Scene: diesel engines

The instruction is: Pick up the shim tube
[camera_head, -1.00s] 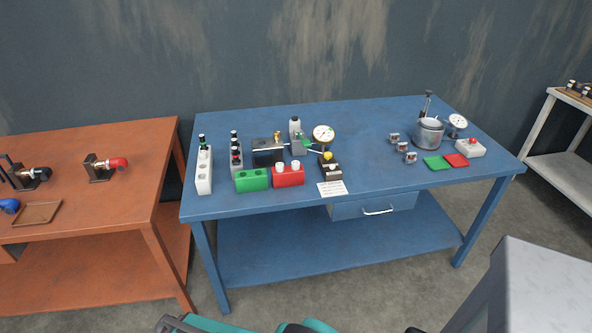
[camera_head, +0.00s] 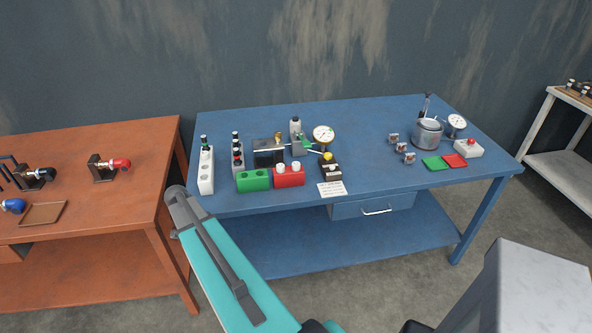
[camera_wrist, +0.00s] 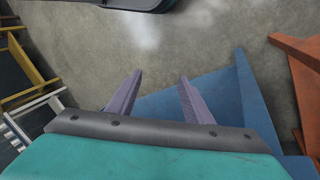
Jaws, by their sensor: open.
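I cannot tell for certain which thing is the shim tube. On the blue bench (camera_head: 350,120), a white rack (camera_head: 206,180) at the left end holds a dark-capped vial (camera_head: 204,142). The fingers do not show in the head view.
Green (camera_head: 253,182) and red (camera_head: 289,178) blocks, a gauge (camera_head: 323,135) and a metal pot (camera_head: 427,134) stand on the blue bench. An orange bench (camera_head: 110,215) stands left, a white table (camera_head: 560,165) right.

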